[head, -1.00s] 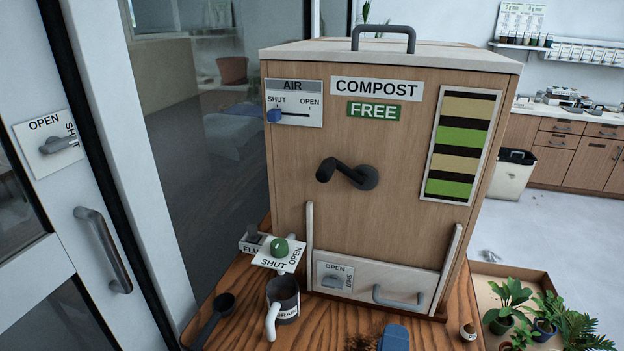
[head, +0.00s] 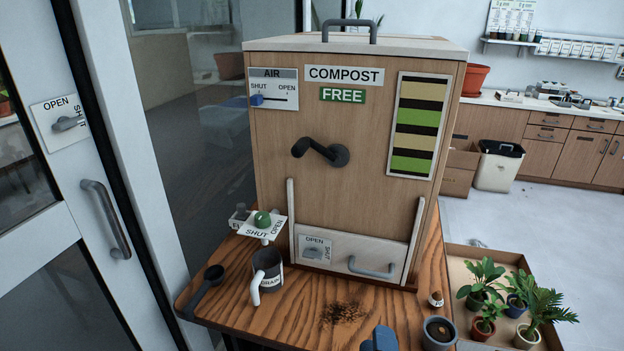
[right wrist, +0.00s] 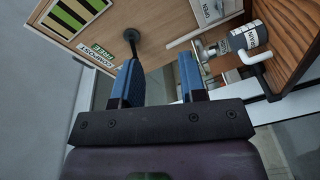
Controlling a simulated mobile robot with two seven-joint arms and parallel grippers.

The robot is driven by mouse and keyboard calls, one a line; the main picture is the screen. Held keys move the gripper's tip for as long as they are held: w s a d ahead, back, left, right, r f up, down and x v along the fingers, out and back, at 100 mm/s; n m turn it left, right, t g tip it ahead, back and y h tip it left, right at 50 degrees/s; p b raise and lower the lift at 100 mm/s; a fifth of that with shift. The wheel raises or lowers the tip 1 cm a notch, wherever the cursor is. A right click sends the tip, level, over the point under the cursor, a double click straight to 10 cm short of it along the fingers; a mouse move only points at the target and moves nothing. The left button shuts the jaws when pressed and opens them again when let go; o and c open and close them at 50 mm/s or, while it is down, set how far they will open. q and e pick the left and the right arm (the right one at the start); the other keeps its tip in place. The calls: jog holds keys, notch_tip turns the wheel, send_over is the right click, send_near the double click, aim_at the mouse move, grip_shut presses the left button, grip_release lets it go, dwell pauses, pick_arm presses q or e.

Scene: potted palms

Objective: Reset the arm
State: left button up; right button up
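My right gripper (right wrist: 160,76) is open and empty in the right wrist view, with its two blue fingers apart. In the head view only a blue part of the right gripper (head: 381,339) shows at the bottom edge, in front of the table. A wooden compost box (head: 330,225) stands on the wooden table (head: 385,305); it also shows in the right wrist view (right wrist: 150,16). The gripper appears clear of the box. My left gripper is not in view.
A grey mug (head: 268,265) under the drain and a black scoop (head: 207,285) are at the table's left. Loose soil (head: 343,312) lies in front of the box. A soil-filled pot (head: 439,331) is at the front right. Potted palms (head: 541,310) stand in a tray at right.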

jog(key=s+d+f+m+g+y+b, duration=0.1)
jog(key=s+d+f+m+g+b, duration=0.1)
jog(key=s+d+f+m, duration=0.3)
jog(key=s+d+f+m+g+y+b, duration=0.1)
jog(key=s+d+f+m+g+b, duration=0.2)
jog(key=s+d+f+m, duration=0.3)
jog(key=d+f, duration=0.2)
jog(key=f, duration=0.4)
jog(key=d+f+g, duration=0.1)
jog(key=d+f, duration=0.2)
jog(key=f, duration=0.4)
jog(key=shift+d+f+g+b, duration=0.2)
jog(key=shift+d+g+b, duration=0.1)
jog(key=shift+d, duration=0.05)
